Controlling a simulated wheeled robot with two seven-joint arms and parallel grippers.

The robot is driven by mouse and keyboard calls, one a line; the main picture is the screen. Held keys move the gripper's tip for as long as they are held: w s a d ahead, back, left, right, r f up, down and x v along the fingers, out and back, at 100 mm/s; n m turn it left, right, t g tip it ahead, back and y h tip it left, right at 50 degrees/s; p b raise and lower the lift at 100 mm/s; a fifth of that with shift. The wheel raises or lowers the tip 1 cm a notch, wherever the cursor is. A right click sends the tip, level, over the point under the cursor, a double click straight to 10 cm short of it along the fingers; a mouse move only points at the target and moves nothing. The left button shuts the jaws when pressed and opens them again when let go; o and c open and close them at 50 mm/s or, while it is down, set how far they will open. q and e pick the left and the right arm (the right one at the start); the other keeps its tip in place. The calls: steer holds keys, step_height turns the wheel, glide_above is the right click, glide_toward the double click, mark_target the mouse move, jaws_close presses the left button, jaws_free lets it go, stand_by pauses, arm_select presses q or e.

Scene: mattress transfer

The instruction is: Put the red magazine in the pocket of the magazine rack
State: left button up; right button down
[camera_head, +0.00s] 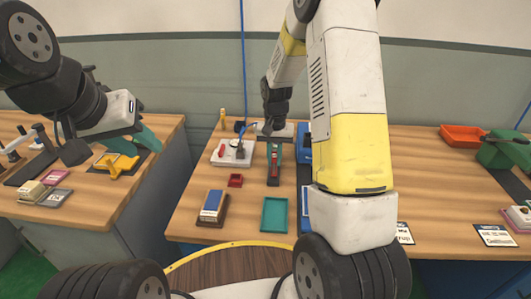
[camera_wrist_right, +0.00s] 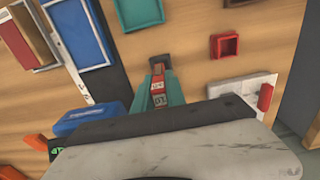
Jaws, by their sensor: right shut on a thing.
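My right gripper (camera_head: 274,172) points down over the main table, with a narrow red item between its teal fingers. In the right wrist view the fingers (camera_wrist_right: 160,92) are shut on this red magazine (camera_wrist_right: 158,88), seen edge-on with pale marks. Whether it touches the table is unclear. My left gripper (camera_head: 130,143) hangs over the left table near a yellow object; its finger gap is unclear. I cannot tell for sure which item is the magazine rack; a blue case (camera_wrist_right: 88,118) stands beside the right gripper, partly hidden by my arm in the head view.
A teal tray (camera_head: 274,214), a small red box (camera_head: 235,181), a blue-topped wooden box (camera_head: 212,206) and a white board (camera_head: 233,154) surround the right gripper. A blue tray (camera_wrist_right: 86,32) lies near a dark strip (camera_wrist_right: 108,82). An orange-red bin (camera_head: 464,137) stands far right.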

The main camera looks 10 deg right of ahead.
mark_target(274, 165)
steer(key=shift+w, duration=0.35)
steer(key=shift+w+f, duration=0.1)
steer(key=shift+f, duration=1.7)
steer(key=shift+f, duration=0.1)
steer(key=c, duration=1.4)
jaws_free()
steer(key=shift+o, duration=0.2)
